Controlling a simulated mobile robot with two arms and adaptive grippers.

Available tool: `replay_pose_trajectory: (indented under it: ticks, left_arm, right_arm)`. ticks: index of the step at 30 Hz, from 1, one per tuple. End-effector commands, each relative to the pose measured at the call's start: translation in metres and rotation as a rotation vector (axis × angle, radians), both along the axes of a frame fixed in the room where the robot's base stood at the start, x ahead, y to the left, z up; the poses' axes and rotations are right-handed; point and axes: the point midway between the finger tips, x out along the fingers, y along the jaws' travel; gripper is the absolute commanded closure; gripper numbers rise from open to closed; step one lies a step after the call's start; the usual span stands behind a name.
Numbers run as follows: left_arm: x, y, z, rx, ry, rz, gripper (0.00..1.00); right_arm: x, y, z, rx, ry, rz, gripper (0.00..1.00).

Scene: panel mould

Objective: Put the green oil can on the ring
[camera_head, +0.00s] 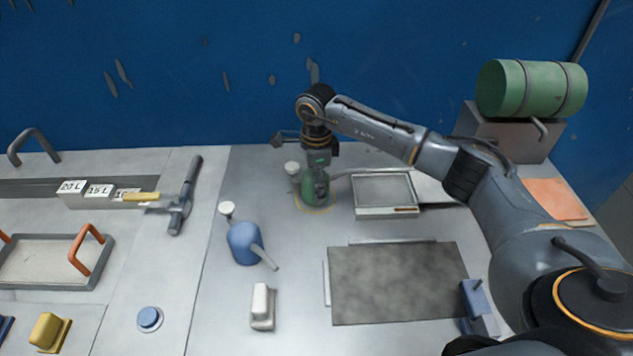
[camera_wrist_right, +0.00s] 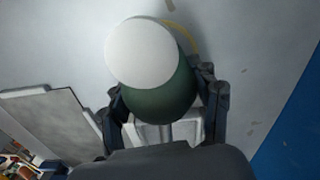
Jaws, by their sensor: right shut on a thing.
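The green oil can (camera_head: 309,190) stands upright at the back of the table, in my right gripper (camera_head: 316,180). The right gripper is shut on it. In the right wrist view the can's green body (camera_wrist_right: 163,108) and its round white top (camera_wrist_right: 141,53) sit between the fingers. The yellow ring (camera_head: 314,209) is a thin circle on the table at the can's foot. Part of it also shows in the right wrist view (camera_wrist_right: 184,36) beside the can. The can covers part of the ring. I cannot tell whether its base touches the table. My left gripper is not in view.
A blue oil can (camera_head: 243,243) with a spout stands in front left of the ring. A shallow metal tray (camera_head: 386,212) is close on the right. A dark plate (camera_head: 395,285) lies in front. A hammer (camera_head: 181,205) lies left. A green drum (camera_head: 531,89) is back right.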

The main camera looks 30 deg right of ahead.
Motion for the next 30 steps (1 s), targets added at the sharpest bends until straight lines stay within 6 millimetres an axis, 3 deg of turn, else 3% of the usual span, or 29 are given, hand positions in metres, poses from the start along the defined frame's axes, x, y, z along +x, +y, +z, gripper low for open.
replay_pose_trajectory:
  ticks: [3,4,6,7,20,30]
  left_arm:
    - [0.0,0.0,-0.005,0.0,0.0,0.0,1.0]
    - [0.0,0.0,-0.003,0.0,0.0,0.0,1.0]
    - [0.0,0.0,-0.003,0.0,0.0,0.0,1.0]
    - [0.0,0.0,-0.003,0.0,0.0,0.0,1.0]
    - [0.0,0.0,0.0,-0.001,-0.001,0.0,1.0]
    - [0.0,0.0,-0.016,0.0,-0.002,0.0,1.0]
  right_arm:
    - [0.0,0.0,-0.004,0.001,-0.001,0.0,0.81]
    - [0.0,0.0,-0.003,0.0,0.0,0.0,0.31]
    - [0.0,0.0,-0.003,0.0,0.0,0.0,0.17]
    - [0.0,0.0,-0.003,0.0,0.0,0.0,0.15]
    - [0.0,0.0,0.004,0.0,-0.002,-0.001,0.15]
    - [0.001,0.0,0.071,-0.001,-0.006,-0.001,0.15]
